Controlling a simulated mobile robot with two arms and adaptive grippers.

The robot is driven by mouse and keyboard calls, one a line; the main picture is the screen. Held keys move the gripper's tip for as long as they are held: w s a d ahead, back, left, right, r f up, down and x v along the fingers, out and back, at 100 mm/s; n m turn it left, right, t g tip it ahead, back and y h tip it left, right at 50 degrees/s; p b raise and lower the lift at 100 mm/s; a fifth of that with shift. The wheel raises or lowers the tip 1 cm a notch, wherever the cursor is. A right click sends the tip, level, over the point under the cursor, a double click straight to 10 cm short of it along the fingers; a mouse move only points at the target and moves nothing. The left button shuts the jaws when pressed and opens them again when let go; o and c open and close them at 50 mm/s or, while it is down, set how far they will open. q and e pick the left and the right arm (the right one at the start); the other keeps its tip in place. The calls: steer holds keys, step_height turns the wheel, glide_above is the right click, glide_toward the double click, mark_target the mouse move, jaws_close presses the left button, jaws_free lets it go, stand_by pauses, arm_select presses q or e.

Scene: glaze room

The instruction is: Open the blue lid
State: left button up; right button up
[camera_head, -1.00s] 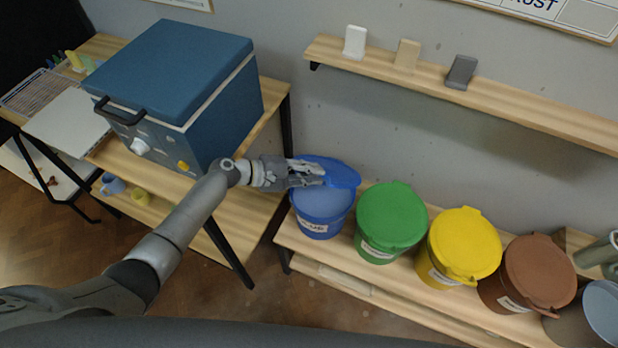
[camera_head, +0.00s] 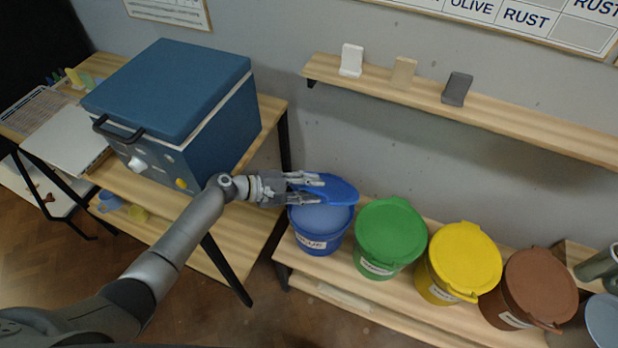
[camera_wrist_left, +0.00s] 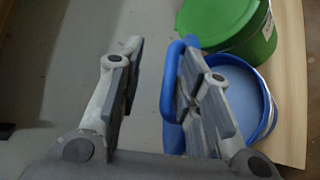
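The blue lid (camera_head: 341,192) stands tilted up at the back of the blue bucket (camera_head: 318,240), whose pale blue contents show in the head view. My left gripper (camera_head: 308,188) is over the back left of this bucket, beside the raised lid. The lid's blue rim (camera_wrist_left: 172,78) shows edge-on along the inner side of the right-hand finger, very close or touching. That finger hides part of the lid. My right gripper is not in view.
Green (camera_head: 390,232), yellow (camera_head: 463,258) and brown (camera_head: 538,285) lidded buckets stand in a row to the right on the wooden bench. A large blue box (camera_head: 170,92) stands on the table at left. A wall shelf (camera_head: 430,93) runs above the buckets.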

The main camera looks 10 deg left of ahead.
arm_select(q)
step_height(320, 180, up, 10)
steer(key=shift+f, duration=0.25)
steer(key=shift+s, duration=0.1)
stand_by(0.5)
